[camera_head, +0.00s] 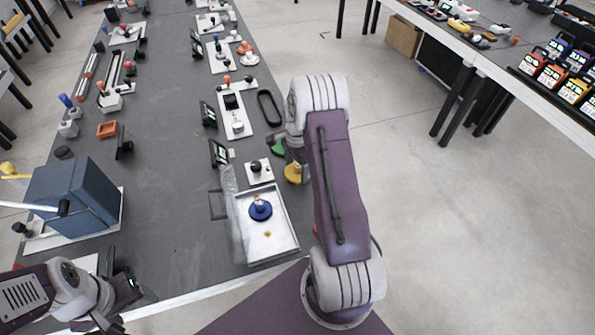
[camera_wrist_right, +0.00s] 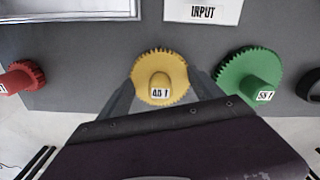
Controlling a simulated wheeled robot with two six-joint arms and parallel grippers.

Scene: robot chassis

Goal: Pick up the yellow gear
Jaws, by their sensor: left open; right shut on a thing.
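The yellow gear (camera_head: 295,173) is at the right edge of the long dark table, partly hidden by my right arm. In the right wrist view the yellow gear (camera_wrist_right: 160,72) has a hub with a white label, and the two fingers of my right gripper (camera_wrist_right: 161,95) lie on either side of it. My right gripper is shut on the yellow gear; I cannot tell whether the gear is clear of the table. My left gripper (camera_head: 128,300) is open at the lower left, away from the gear.
A green gear (camera_wrist_right: 247,78) lies to the right of the yellow one and a red gear (camera_wrist_right: 22,77) to the left. A white tray (camera_head: 282,245) holds a blue gear (camera_head: 260,208). An INPUT label (camera_wrist_right: 203,12) is behind. A blue box (camera_head: 72,195) stands at left.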

